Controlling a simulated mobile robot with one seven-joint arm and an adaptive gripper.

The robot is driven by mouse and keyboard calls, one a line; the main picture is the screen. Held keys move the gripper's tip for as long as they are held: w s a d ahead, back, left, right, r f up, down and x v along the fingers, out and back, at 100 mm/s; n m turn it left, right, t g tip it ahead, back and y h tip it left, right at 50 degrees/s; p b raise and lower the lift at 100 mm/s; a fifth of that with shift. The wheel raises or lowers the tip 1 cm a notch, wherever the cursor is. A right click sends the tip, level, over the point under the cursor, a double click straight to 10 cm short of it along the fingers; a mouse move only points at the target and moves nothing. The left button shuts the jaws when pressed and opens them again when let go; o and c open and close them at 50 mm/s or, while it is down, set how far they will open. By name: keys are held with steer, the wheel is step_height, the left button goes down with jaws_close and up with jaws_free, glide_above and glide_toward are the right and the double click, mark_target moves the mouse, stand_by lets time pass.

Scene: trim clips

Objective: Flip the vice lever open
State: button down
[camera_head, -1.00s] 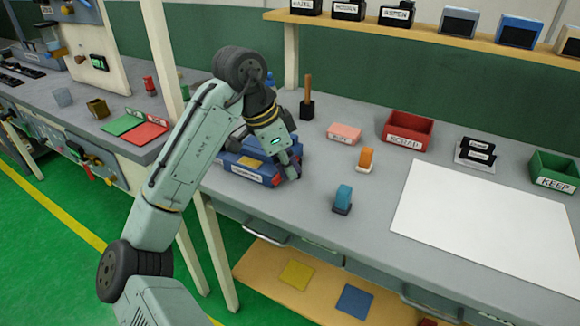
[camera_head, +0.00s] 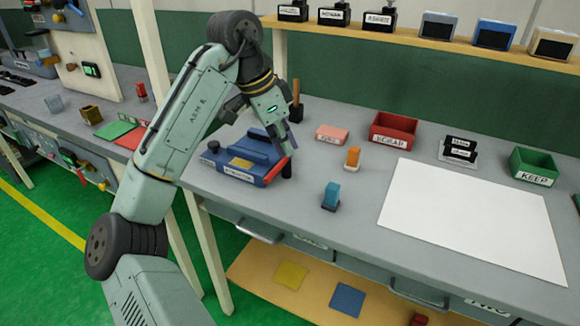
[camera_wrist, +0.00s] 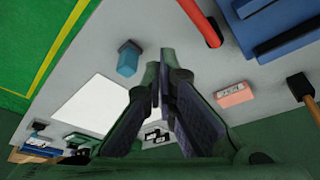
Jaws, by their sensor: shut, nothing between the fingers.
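The blue vice (camera_head: 238,157) sits on the grey bench, with a label on its front. In the wrist view the red lever (camera_wrist: 201,20) reaches in from the top edge and ends in a dark tip. My gripper (camera_head: 291,152) is over the vice's right end, pointing down. In the wrist view my gripper's fingers (camera_wrist: 161,65) are together with nothing between them, and the lever lies apart from them. I cannot tell whether the fingers touch the lever in the head view.
A blue block (camera_head: 331,194) and an orange block (camera_head: 352,157) stand right of the vice. Behind are a pink block (camera_head: 332,134), a red scrap bin (camera_head: 394,131) and a wooden-handled tool (camera_head: 296,101). A white sheet (camera_head: 470,215) covers the bench's right side.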

steer(key=shift+w+v, duration=0.2)
steer(key=shift+v, duration=0.75)
steer(key=shift+w+v, duration=0.2)
steer(key=shift+v, duration=0.75)
steer(key=shift+d+r, duration=0.1)
